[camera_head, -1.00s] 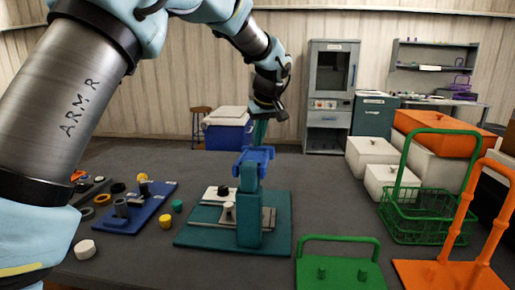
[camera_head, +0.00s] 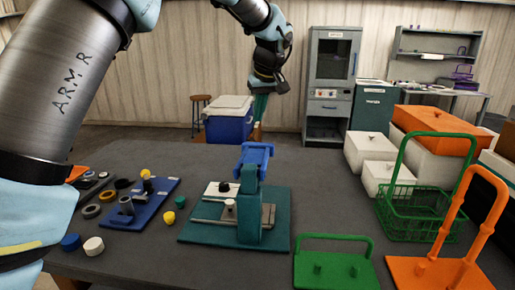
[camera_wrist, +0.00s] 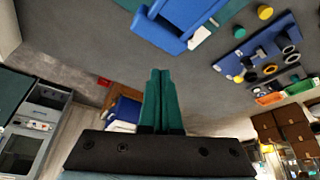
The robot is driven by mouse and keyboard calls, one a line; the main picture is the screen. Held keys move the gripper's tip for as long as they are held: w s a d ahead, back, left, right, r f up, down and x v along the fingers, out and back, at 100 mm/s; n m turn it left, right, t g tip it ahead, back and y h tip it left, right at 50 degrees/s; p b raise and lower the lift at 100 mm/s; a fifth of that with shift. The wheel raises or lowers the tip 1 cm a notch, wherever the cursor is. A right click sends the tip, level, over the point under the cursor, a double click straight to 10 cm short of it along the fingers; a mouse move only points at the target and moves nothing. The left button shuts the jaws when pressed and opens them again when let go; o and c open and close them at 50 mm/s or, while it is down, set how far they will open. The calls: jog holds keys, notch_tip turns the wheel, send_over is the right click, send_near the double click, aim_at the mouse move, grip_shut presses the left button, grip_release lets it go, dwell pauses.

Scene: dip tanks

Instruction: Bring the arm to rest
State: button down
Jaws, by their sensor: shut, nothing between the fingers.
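My gripper (camera_head: 260,106) hangs in the upper middle of the head view, above and behind the teal fixture with the blue top. In the wrist view my gripper (camera_wrist: 162,74) shows its two green fingers pressed together, with nothing between them. The arm reaches across the upper left of the head view and bends down to the gripper. The gripper is apart from the table and the things on it.
The teal fixture (camera_head: 250,215) with its blue top (camera_head: 254,158) stands mid-table. A blue board (camera_head: 143,208) with small parts lies left. A green basket (camera_head: 415,212), a green handled plate (camera_head: 335,270) and an orange handled stand (camera_head: 430,272) are right. A blue cooler (camera_head: 229,126) stands behind.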

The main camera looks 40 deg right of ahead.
jog(key=shift+r+p, duration=0.45)
jog(key=shift+r, duration=0.5)
jog(key=w+a+f+g, duration=0.1)
jog(key=w+a+f, duration=0.1)
jog(key=a, duration=0.8)
jog(key=w+a+f, duration=0.2)
jog(key=a+f, duration=0.1)
jog(key=a, duration=0.6)
jog(key=w+a+f+g, duration=0.1)
jog(key=w+a+f, duration=0.1)
jog(key=a, duration=0.8)
jog(key=s+a+f, duration=0.2)
jog(key=s+a, duration=0.2)
jog(key=a, duration=0.3)
jog(key=s+a+f+n, duration=0.1)
jog(key=s+a+f, duration=0.2)
jog(key=a, duration=0.4)
jog(key=s+a+f, duration=0.2)
jog(key=s+a, duration=0.3)
jog(key=a, duration=0.3)
jog(key=shift+s+f+g+y+b, duration=0.15)
jog(key=shift+s+g+y+b, duration=0.2)
jog(key=shift+s+g+y, duration=0.05)
